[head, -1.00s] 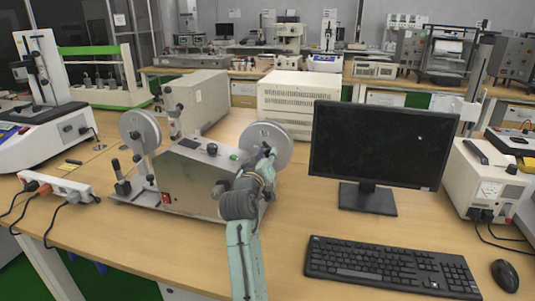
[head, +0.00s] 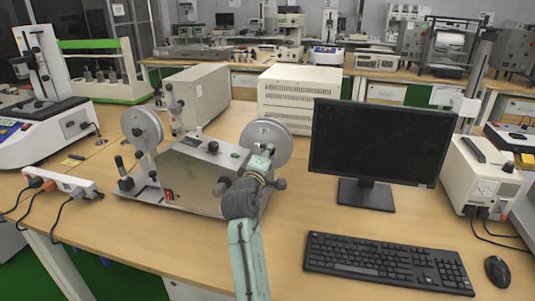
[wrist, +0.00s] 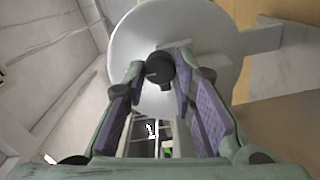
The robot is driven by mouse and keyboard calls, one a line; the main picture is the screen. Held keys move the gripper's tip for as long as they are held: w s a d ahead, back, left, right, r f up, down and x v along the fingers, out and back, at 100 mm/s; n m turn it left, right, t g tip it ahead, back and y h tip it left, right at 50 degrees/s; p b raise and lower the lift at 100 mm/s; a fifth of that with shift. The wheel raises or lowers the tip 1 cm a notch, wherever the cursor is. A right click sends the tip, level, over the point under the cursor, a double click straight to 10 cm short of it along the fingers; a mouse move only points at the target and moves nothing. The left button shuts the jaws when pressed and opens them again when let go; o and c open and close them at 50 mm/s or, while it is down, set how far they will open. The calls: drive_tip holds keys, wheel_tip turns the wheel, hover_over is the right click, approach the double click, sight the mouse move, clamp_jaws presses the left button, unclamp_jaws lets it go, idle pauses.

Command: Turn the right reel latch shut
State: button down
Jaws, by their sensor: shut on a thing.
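The reel machine (head: 207,180) stands on the wooden bench with a pale reel at each upper side. The right reel (head: 268,140) is also large in the wrist view (wrist: 208,25). At its hub is a small black latch knob (wrist: 160,68). My gripper (wrist: 167,72) has its two purple-padded fingertips on either side of this knob and is shut on it. In the head view my gripper (head: 261,161) is in front of the right reel and hides its hub. The left reel (head: 143,128) is free of my gripper.
A black monitor (head: 382,145) and a keyboard (head: 387,264) are to the right of my arm. A power strip (head: 68,186) with cables is at the left. Beige boxes (head: 300,98) stand behind the machine.

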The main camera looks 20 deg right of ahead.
drive_tip(key=shift+n, duration=0.3)
drive_tip(key=c, duration=1.3)
unclamp_jaws()
drive_tip(key=v, duration=1.2)
